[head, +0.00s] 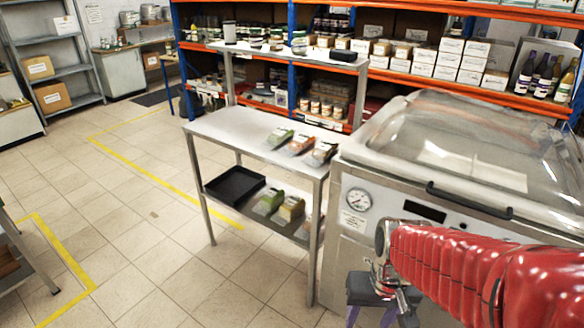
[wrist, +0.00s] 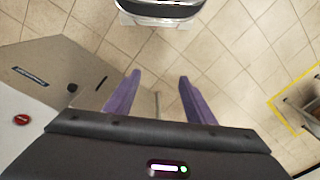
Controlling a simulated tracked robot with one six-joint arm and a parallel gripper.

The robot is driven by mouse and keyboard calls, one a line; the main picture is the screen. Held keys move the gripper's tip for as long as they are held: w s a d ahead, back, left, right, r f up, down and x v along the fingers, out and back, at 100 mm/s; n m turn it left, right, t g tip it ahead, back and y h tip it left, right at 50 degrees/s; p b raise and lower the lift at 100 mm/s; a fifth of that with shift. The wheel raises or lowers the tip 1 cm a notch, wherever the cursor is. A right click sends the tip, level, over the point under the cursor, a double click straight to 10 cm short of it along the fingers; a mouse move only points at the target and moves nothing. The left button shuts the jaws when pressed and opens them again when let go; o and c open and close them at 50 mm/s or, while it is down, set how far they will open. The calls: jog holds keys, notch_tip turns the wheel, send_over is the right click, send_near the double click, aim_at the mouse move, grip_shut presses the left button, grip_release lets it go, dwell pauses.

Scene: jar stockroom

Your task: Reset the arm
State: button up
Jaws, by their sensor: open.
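My arm reaches in from the right edge in the head view, in a red ribbed sleeve. My gripper (head: 370,317) points downward in front of the steel machine, and its purple fingers are cut off by the bottom edge. In the wrist view my gripper (wrist: 159,76) has its two purple fingers spread apart. Nothing is between them, only tiled floor shows beyond.
The steel machine (head: 345,240) with a clear lid (head: 450,130) stands close behind my gripper. A steel table (head: 225,128) with several packets is left of it, a black tray (head: 233,186) on its lower shelf. Orange-beamed racks (head: 400,75) line the back. Tiled floor (head: 130,200) at left is open.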

jog(key=s+r+t, duration=0.3)
jog(key=r+t, duration=0.2)
jog(key=r, duration=0.9)
jog(key=shift+s+n, duration=0.4)
jog(key=shift+a, duration=0.1)
dwell(0.5)
